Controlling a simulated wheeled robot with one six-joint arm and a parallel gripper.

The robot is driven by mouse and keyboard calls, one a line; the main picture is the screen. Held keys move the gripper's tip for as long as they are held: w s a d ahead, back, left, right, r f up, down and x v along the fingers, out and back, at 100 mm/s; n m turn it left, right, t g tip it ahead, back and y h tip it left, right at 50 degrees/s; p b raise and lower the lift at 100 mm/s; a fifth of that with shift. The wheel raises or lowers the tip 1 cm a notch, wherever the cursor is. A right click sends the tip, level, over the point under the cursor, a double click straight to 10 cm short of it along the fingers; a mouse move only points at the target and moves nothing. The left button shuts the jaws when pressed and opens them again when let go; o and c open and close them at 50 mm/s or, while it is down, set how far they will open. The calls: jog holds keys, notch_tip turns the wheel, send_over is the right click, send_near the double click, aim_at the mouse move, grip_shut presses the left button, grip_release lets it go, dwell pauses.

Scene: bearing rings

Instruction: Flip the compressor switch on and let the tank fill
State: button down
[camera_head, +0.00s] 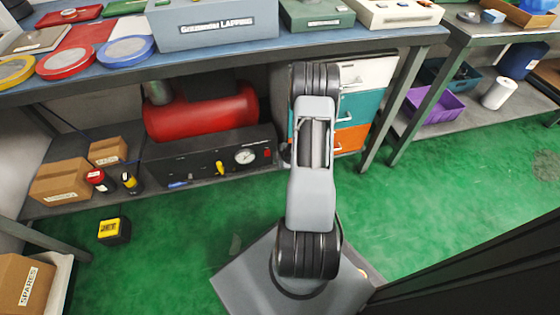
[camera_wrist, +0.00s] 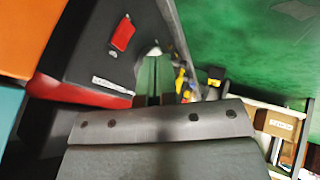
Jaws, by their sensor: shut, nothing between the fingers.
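The compressor stands on the low shelf under the bench, with a red tank (camera_head: 205,112) behind a black front panel (camera_head: 195,165). The panel carries a round gauge (camera_head: 245,156) and, at its right end, a red switch (camera_head: 267,153). The switch (camera_wrist: 122,34) is clear in the wrist view on the dark panel. My gripper (camera_wrist: 156,62) is shut and empty, its fingertips right of and below the switch in that picture, in front of the gauge area. I cannot tell their distance from the panel. In the head view my arm hides the gripper.
Drawers with teal and orange fronts (camera_head: 351,138) stand just right of the compressor. Bottles (camera_head: 130,182) and cardboard boxes (camera_head: 62,181) stand to its left. A yellow-and-black box (camera_head: 113,231) sits on the green floor (camera_head: 175,245). The bench top (camera_head: 265,48) overhangs the shelf.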

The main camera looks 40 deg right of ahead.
aim_at(267, 153)
jog(key=w+d+f+b, duration=0.1)
jog(key=w+f+b, duration=0.2)
jog(key=w+f, duration=0.2)
jog(key=shift+w+f, duration=0.2)
jog(key=shift+w, duration=0.75)
